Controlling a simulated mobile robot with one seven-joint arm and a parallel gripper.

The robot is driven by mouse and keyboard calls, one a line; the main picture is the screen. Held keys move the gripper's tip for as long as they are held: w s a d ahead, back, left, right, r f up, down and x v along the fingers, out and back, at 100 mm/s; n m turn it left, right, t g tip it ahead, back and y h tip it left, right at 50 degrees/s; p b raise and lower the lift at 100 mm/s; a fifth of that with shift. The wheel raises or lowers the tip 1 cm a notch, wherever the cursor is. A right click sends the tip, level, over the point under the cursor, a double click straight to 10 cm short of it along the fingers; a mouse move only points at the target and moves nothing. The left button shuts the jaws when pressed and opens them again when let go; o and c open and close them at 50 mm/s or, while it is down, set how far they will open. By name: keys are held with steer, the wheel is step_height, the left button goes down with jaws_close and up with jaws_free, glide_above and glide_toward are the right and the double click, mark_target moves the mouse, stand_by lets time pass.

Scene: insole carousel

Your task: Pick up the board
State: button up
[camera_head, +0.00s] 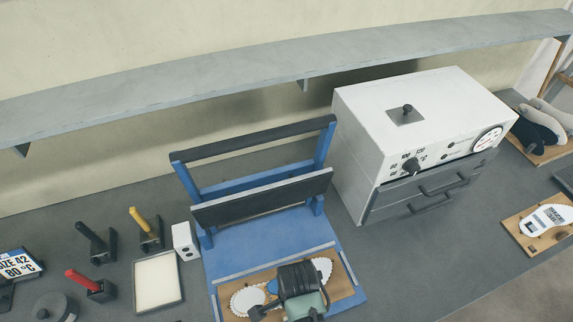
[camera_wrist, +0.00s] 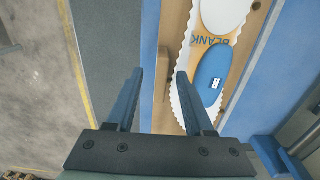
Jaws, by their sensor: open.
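The wooden board (camera_head: 343,288) lies on the front part of the blue stand (camera_head: 255,237). It carries pale, scallop-edged insole shapes and a blue oval piece. In the wrist view the board (camera_wrist: 172,25) shows a "BLANK" label. My gripper (camera_wrist: 158,76) is open, with nothing seen held. Its fingers appear to straddle the board's left edge in that view: the left finger over the blue strip, the right one over the scalloped insole. I cannot tell its height above the board. In the head view my wrist hides the middle of the board.
A white oven-like box (camera_head: 420,120) with drawers stands right of the stand. Black bars (camera_head: 262,197) cross the stand behind the board. A white box (camera_head: 185,241), a pale tray (camera_head: 158,281) and handled tools stand left. Another wooden board (camera_head: 515,223) lies at right.

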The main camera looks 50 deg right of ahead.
steer(key=shift+f, duration=0.55)
jaws_close()
steer(key=shift+w+r, duration=0.1)
stand_by(0.9)
